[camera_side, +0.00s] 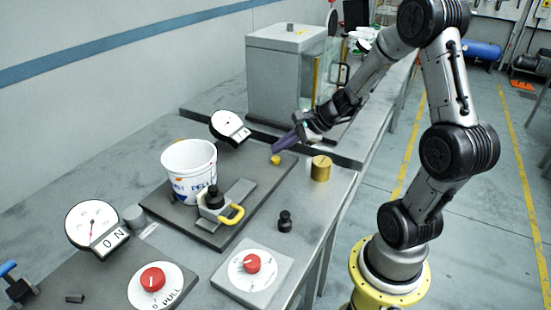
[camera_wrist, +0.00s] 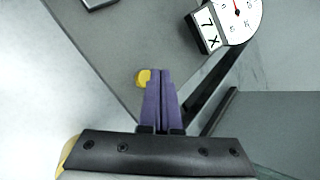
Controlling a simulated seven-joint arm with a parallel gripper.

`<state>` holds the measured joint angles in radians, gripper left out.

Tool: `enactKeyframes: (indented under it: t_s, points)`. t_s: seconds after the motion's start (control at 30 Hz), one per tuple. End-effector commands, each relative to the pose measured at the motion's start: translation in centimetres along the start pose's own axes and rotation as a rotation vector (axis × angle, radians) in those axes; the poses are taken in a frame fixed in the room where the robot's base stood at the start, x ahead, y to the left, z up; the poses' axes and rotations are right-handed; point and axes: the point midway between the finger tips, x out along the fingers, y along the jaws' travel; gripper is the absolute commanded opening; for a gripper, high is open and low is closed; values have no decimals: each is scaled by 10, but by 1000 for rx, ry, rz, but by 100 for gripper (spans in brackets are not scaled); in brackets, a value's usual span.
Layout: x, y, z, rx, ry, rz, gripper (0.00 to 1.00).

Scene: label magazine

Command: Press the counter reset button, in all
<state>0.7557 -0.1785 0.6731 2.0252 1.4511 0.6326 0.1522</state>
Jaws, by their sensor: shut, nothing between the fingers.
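A small yellow button-like piece (camera_side: 276,160) sits near the far right corner of the dark grey plate (camera_side: 262,187). It also shows in the wrist view (camera_wrist: 142,77), just left of the fingertips and partly covered by them. My gripper (camera_side: 275,150) has long purple fingers, shut together and empty, pointing down and left with their tips at the yellow piece. In the wrist view the closed fingers (camera_wrist: 159,86) point up the picture. I cannot tell whether they touch it. No lettering on the yellow piece is readable.
A white bucket (camera_side: 188,160) and a yellow handle (camera_side: 235,217) stand on the plate. A dial gauge (camera_side: 228,124) is behind it; a brass cylinder (camera_side: 321,169) and black knobbed weight (camera_side: 285,222) are to the right. Red knobs (camera_side: 152,279) (camera_side: 251,263) are in front. A grey cabinet (camera_side: 283,75) stands behind.

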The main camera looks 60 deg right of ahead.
Motion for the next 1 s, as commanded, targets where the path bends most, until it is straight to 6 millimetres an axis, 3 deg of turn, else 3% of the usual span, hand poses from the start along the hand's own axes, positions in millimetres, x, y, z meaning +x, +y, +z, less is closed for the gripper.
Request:
enactKeyframes:
  t_s: [1.0]
  points:
    - [6, 4, -4, 0, 0, 0, 0]
